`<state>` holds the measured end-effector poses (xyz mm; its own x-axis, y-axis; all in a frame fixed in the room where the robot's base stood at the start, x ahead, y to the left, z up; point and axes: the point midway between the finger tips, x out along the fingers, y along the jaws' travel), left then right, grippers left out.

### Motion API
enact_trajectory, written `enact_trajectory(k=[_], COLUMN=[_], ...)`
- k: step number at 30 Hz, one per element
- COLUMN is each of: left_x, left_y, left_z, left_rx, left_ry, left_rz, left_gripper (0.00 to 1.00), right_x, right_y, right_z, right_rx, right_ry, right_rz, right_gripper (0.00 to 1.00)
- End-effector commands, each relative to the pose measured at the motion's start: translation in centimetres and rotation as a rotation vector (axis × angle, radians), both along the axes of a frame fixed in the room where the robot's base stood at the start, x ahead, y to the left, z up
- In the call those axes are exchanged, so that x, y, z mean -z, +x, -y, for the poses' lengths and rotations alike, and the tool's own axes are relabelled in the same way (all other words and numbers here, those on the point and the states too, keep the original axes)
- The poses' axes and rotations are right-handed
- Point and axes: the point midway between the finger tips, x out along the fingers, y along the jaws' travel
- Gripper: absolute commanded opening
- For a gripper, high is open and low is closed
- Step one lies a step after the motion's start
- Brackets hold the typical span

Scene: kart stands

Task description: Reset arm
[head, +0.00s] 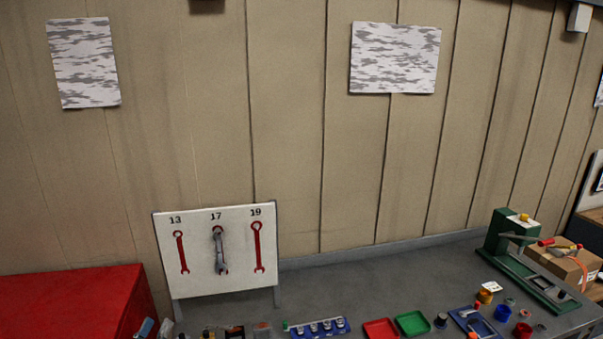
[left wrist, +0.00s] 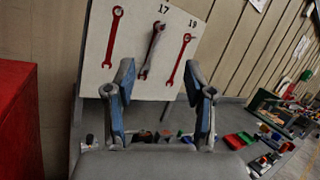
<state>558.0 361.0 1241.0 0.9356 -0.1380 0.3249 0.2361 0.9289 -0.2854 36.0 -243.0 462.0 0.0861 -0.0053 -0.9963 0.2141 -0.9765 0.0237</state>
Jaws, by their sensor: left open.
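My left gripper (left wrist: 162,100) shows in the left wrist view, open and empty, with its two blue-padded fingers apart in front of the lower part of the tool board. The white tool board (head: 201,280) stands on the grey bench and is marked 13, 17 and 19. A grey wrench (head: 219,252) hangs at 17; it also shows in the left wrist view (left wrist: 152,50), beyond the fingertips and apart from them. Red wrench outlines show at 13 and 19. In the head view neither gripper shows clearly; at most a small part is at the bottom edge. My right gripper is not in view.
A red box (head: 70,300) stands left of the board. The grey bench (head: 380,275) has free room behind a blue rack (head: 318,328), a red tray (head: 381,328) and a green tray (head: 412,323). A green press (head: 522,262) and cardboard box (head: 565,265) stand at the right.

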Motion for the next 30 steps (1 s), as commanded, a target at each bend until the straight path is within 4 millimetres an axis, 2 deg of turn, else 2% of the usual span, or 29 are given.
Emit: enact_trajectory(k=[3,7,9,11,14,15,16,18,21,24,27,30], left_x=[-1.0,-1.3,-0.5,1.3,7.4,10.7,13.1,18.5,25.0,29.4,32.2,34.0], left_y=[-2.1,-4.8,-6.4,-7.8,-10.1,-11.1,-11.8,-13.8,-17.2,-20.7,-23.9,-26.9], left_z=[1.4,1.4,0.6,-0.7,-2.7,-2.9,-2.8,-1.7,1.1,4.3,7.2,9.8], left_rx=[0.060,0.110,0.120,0.104,-0.003,-0.076,-0.134,-0.284,-0.511,-0.713,-0.883,-1.034], left_ry=[-0.187,-0.484,-0.710,-0.954,-1.425,-1.603,-1.721,-1.951,-2.191,-2.334,-2.414,-2.462], left_rz=[0.100,0.201,0.245,0.264,0.234,0.197,0.165,0.075,-0.076,-0.220,-0.349,-0.469], left_gripper=[0.54,0.54,0.54,0.54,0.54,0.54,0.54,0.54,0.54,0.54,0.54,0.54], right_x=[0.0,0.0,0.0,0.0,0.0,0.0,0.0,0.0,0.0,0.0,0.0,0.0], right_y=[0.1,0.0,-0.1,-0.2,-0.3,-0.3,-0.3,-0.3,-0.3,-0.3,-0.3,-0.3], right_z=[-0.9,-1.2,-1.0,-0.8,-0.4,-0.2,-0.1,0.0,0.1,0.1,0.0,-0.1], right_rx=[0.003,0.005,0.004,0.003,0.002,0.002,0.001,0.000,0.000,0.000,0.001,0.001], right_ry=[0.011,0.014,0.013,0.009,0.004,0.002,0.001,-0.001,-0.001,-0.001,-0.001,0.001], right_rz=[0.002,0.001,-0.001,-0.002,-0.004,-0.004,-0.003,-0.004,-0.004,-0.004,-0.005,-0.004], right_gripper=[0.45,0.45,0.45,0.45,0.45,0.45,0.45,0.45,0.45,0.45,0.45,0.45])
